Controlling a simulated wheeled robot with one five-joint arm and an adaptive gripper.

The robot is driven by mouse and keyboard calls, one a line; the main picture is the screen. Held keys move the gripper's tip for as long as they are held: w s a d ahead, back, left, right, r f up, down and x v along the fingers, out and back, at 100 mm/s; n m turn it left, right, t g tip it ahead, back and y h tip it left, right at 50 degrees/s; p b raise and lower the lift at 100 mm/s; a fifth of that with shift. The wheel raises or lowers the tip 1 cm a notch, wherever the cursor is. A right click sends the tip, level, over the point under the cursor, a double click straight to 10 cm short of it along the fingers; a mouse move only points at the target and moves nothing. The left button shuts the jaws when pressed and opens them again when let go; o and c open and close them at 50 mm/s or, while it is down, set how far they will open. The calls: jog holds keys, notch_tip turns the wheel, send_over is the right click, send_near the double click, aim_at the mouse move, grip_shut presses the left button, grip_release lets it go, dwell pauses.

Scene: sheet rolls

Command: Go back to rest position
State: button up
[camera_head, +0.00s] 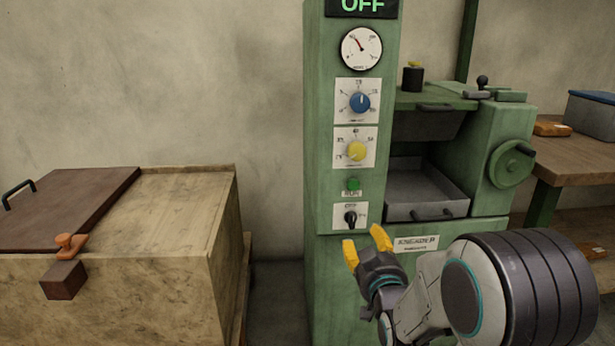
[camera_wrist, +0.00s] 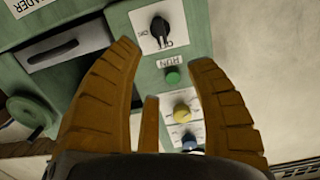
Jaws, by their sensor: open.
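My gripper (camera_head: 365,247) has yellow fingers that are spread apart and empty. In the head view it is in front of the green machine's control column (camera_head: 318,150), just below the black rotary switch (camera_head: 350,217). The wrist view shows my gripper (camera_wrist: 165,75) with the black switch (camera_wrist: 160,30) and the green RUN button (camera_wrist: 172,76) beyond the gap between its fingers. Any contact with the panel cannot be told. Above the switch are the green button (camera_head: 354,185), a yellow knob (camera_head: 356,151) and a blue knob (camera_head: 360,102). The display (camera_head: 362,6) reads OFF.
A wooden chest (camera_head: 130,290) with a brown lid (camera_head: 75,207) and an orange latch (camera_head: 68,243) stands at the left. The machine's grey tray (camera_head: 425,190) and handwheel (camera_head: 512,164) are to the right. A wooden table (camera_head: 575,160) stands at the far right.

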jog(key=s+r+g+p, duration=0.3)
jog(key=s+r+p, duration=0.2)
jog(key=r+p, duration=0.4)
jog(key=s+r+g+p, duration=0.3)
jog(key=s+r+p, duration=0.3)
jog(key=r+p, duration=0.35)
jog(key=s+r+g+p, duration=0.4)
jog(key=s+r+p, duration=0.4)
jog(key=s+p, duration=0.1)
jog(key=s+r+g+p, duration=0.3)
jog(key=s+r+p, duration=0.4)
jog(key=s+p, duration=0.3)
jog(key=s, duration=0.2)
jog(key=shift+s+r+g+p, duration=0.3)
jog(key=shift+r+g, duration=0.05)
jog(key=shift+g, duration=0.05)
jog(key=shift+o, duration=0.3)
jog(key=shift+a, duration=0.1)
